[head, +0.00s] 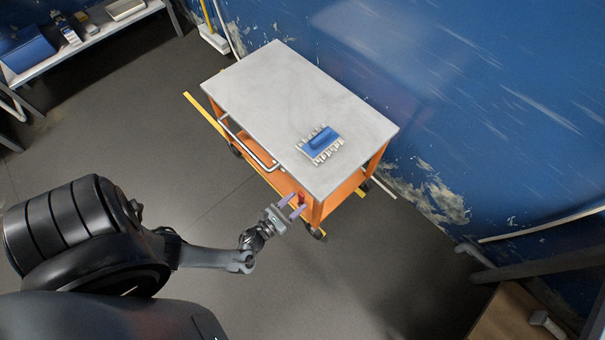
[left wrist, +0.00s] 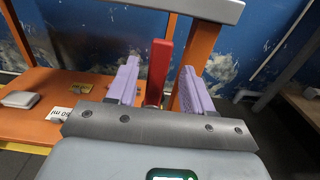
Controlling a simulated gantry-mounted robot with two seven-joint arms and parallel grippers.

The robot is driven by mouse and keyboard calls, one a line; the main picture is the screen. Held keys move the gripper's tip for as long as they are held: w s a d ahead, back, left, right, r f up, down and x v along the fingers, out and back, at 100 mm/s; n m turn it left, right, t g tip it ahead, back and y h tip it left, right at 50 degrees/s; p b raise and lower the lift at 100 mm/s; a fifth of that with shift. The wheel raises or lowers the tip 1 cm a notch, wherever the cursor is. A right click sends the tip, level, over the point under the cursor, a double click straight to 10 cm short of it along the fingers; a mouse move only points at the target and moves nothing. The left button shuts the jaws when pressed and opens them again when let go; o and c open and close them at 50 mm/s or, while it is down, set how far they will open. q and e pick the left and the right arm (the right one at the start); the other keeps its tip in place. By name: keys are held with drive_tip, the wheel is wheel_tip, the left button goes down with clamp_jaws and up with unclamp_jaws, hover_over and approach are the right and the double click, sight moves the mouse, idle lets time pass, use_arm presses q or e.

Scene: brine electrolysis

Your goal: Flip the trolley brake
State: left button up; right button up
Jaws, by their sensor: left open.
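The orange trolley with a pale grey top (head: 270,95) stands against the blue wall in the head view. A red brake lever (head: 301,198) shows near the trolley's front corner, by an orange leg. In the left wrist view the red lever (left wrist: 158,68) stands upright between my two purple fingers. My left gripper (head: 291,206) is open, with a finger on either side of the lever. I see space on both sides, so it does not look gripped. The lever's lower end is hidden behind the gripper body. My right gripper is not in view.
A blue and white item (head: 320,143) lies on the trolley top. A metal handle (head: 250,146) runs along the trolley's near side. The lower orange shelf (left wrist: 60,105) holds a few small objects. A side bench (head: 80,45) stands at upper left. The floor at left is clear.

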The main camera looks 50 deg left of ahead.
use_arm(q)
drive_tip(key=shift+s+d+p, duration=0.15)
drive_tip(key=shift+s+d, duration=0.05)
drive_tip(key=shift+s, duration=1.2)
drive_tip(key=shift+s+d+p, duration=0.15)
drive_tip(key=shift+s, duration=1.2)
